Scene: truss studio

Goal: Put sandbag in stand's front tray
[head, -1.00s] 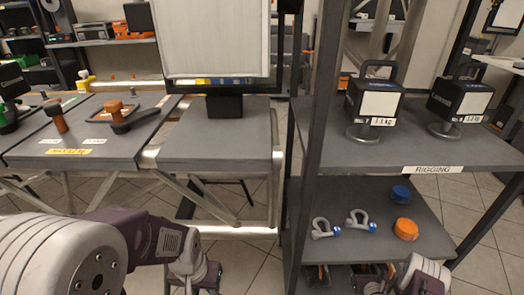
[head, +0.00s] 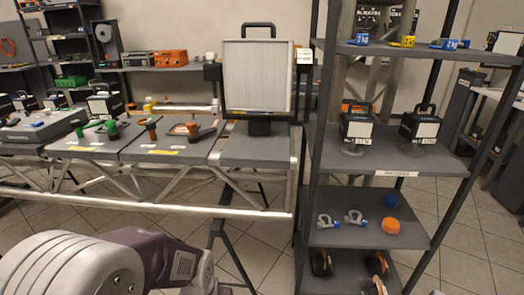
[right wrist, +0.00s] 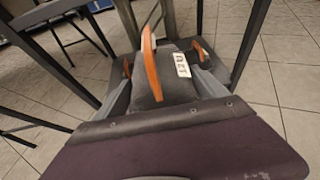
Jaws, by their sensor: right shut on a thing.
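The sandbag (right wrist: 178,88) is a dark grey bag with an orange handle, seen close up in the right wrist view. My right gripper (right wrist: 163,82) is shut on it, with one grey finger on each side. In the head view only a sliver of what may be my right arm shows at the bottom edge. My left arm enters the head view at lower left, but its fingertips are below the frame. I cannot make out a stand's front tray in either view.
A dark rack (head: 350,160) stands at right, with weight boxes, shackles and orange-marked dark bags (head: 322,262) on its shelves. A truss table (head: 250,150) with a framed panel (head: 258,75) stands left of it. Tiled floor (head: 480,240) is open at right.

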